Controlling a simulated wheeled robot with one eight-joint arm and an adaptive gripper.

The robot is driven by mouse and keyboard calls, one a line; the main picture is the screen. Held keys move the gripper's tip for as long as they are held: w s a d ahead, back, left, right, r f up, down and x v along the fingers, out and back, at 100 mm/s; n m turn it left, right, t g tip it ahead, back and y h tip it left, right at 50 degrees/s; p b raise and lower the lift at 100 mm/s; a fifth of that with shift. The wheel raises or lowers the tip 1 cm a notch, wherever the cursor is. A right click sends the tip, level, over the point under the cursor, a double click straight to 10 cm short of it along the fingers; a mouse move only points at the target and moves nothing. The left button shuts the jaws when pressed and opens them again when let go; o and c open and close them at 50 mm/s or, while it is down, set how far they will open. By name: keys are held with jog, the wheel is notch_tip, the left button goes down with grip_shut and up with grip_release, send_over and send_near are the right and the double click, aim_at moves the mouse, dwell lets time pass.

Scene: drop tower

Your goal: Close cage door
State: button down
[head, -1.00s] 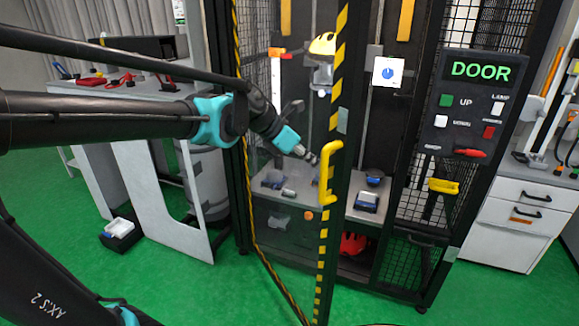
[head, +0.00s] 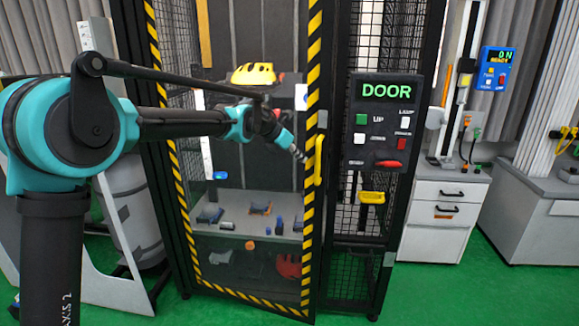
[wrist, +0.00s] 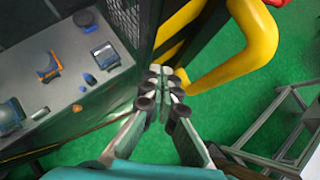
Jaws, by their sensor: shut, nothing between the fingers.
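The cage door (head: 314,70), a clear panel framed in yellow-and-black stripes, stands across the front of the cage. Its striped right edge is close to the mesh side panel (head: 345,215); I cannot tell whether a small gap is left. A yellow handle (head: 319,160) sits on that edge, and it also shows large in the wrist view (wrist: 262,45). My gripper (head: 304,158) is shut and empty, just left of the handle. In the wrist view its fingertips (wrist: 165,82) lie beside the handle and door edge, not around the handle. Contact with the door is unclear.
A control panel (head: 383,122) reading DOOR hangs on the cage's right side, above a yellow bracket (head: 372,197). Inside, a shelf (head: 235,227) holds several small parts. A white drawer cabinet (head: 440,215) stands right. Green floor (head: 415,295) is free in front.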

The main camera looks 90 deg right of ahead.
jog(key=s+d, duration=0.3)
jog(key=d, duration=1.1)
jog(key=shift+s+d, duration=0.15)
jog(key=shift+d, duration=0.15)
jog(key=shift+r, duration=0.1)
jog(key=shift+r, duration=0.1)
